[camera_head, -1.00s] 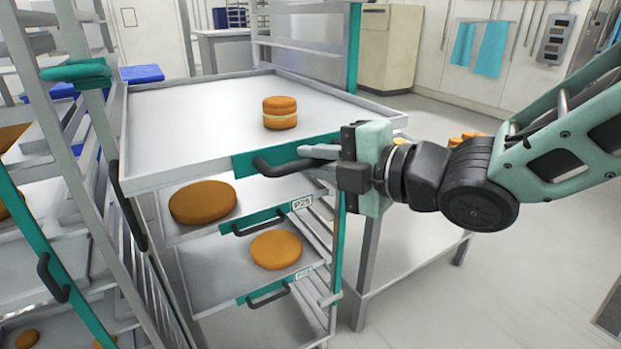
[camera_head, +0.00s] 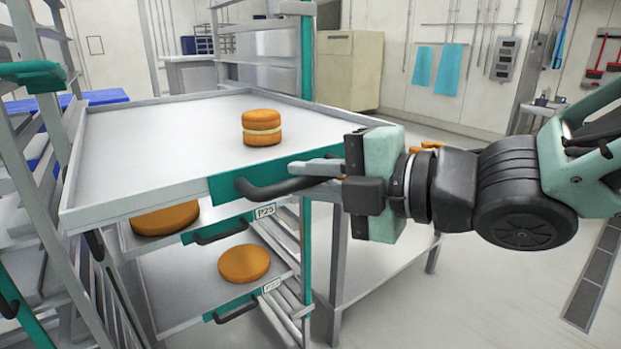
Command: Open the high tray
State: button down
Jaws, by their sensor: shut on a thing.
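The high tray (camera_head: 170,140) is a wide grey metal tray with a low rim, extended out of the rack over the lower trays. A filled round (camera_head: 262,128), two orange layers with a pale filling, stands upright on it near the front right. The tray's front has a teal strip with a dark bar handle (camera_head: 262,191). My gripper (camera_head: 314,176) comes in from the right and is shut on this handle. The far finger shows pale against the tray front; the exact contact is partly hidden.
Below are a middle tray (camera_head: 128,238) and a lower tray (camera_head: 185,290), each holding an orange round. Another rack with a teal handle (camera_head: 32,76) stands close on the left. A metal table (camera_head: 385,262) stands behind my gripper. Open floor lies to the right.

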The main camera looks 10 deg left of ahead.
jog(key=c, duration=1.4)
grip_release()
jog(key=v, duration=1.2)
jog(key=shift+b, duration=0.35)
jog(key=shift+w, duration=0.1)
